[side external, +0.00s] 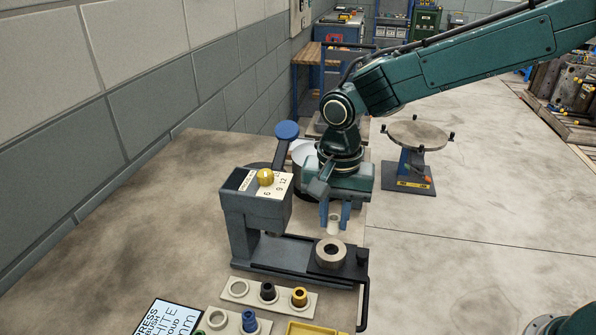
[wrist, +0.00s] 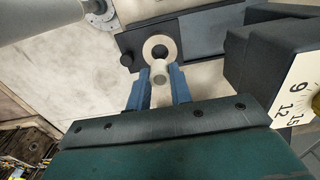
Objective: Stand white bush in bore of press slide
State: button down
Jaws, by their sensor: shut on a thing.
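My gripper (side external: 334,216) is shut on the white bush (side external: 334,224), a small pale cylinder between its blue fingers. The wrist view also shows the white bush (wrist: 159,79) between the fingertips. The press slide (side external: 330,268) is a dark plate that reaches out from the press, with a pale ring around its bore (side external: 330,251). The bush is held above the slide, apart from the ring, which shows just beyond the fingertips in the wrist view (wrist: 160,38). The inside of the bore looks dark and empty.
The grey press (side external: 256,215) with a blue-knobbed lever and a number dial stands left of my gripper. A pale rack (side external: 278,293) with black and yellow bushes, another rack with a blue bush (side external: 249,321), a yellow tray (side external: 312,329) and a printed card (side external: 168,318) lie in front.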

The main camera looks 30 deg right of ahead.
aim_at(333, 232)
jog(key=shift+f, duration=2.15)
jog(key=shift+f, duration=0.9)
dwell(1.3)
jog(key=c, duration=0.8)
grip_release()
jog(key=shift+o, duration=0.2)
jog(key=shift+r, duration=0.1)
jog(key=shift+r, duration=3.65)
